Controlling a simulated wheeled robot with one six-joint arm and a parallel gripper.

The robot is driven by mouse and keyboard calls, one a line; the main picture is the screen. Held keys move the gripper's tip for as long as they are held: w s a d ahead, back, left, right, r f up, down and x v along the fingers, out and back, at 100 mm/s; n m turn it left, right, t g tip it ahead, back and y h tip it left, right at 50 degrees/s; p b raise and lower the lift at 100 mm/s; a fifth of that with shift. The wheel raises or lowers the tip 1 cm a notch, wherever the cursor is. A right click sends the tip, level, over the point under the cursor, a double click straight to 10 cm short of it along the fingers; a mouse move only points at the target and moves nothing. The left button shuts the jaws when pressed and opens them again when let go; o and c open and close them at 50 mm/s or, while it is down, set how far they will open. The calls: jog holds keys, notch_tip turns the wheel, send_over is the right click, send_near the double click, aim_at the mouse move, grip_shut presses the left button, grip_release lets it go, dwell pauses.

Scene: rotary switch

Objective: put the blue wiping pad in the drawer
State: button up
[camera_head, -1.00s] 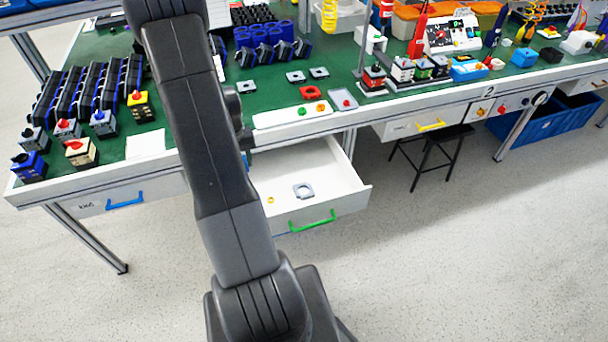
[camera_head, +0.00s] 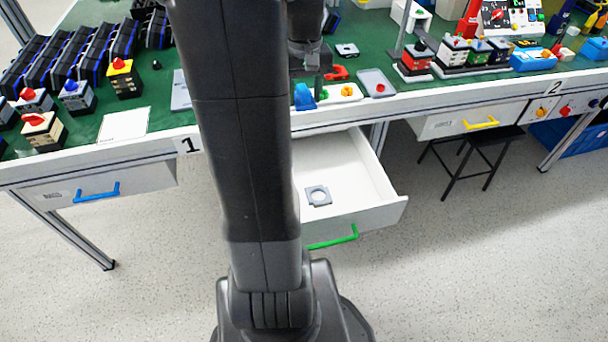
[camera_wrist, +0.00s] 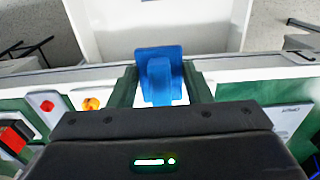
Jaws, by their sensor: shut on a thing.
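The blue wiping pad (camera_head: 304,97) is at my gripper, just above the front edge of the bench. In the wrist view the blue pad (camera_wrist: 160,72) sits between the two fingers, and my gripper (camera_wrist: 161,88) is shut on its raised grip. The white drawer (camera_head: 378,215) with a green handle (camera_head: 333,237) stands pulled open below the bench top. In the wrist view the open drawer (camera_wrist: 160,42) lies beyond the pad, past the bench edge. My arm hides the drawer's left part in the head view.
A grey square part with a round hole (camera_head: 318,196) lies in the drawer. A white panel with an orange button (camera_head: 346,91), a red part (camera_head: 337,73) and a grey plate with a red button (camera_head: 377,83) are near the gripper. The drawer's right side is bare.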

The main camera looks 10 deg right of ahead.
aim_at(304, 176)
notch_tip(304, 176, down, 26)
jog(key=b, duration=0.6)
jog(key=shift+f, duration=0.1)
jog(key=shift+f, duration=0.15)
jog(key=o, duration=1)
jog(key=shift+c, duration=0.2)
notch_tip(304, 176, up, 12)
jog(key=p, duration=0.3)
jog(key=shift+r, duration=0.25)
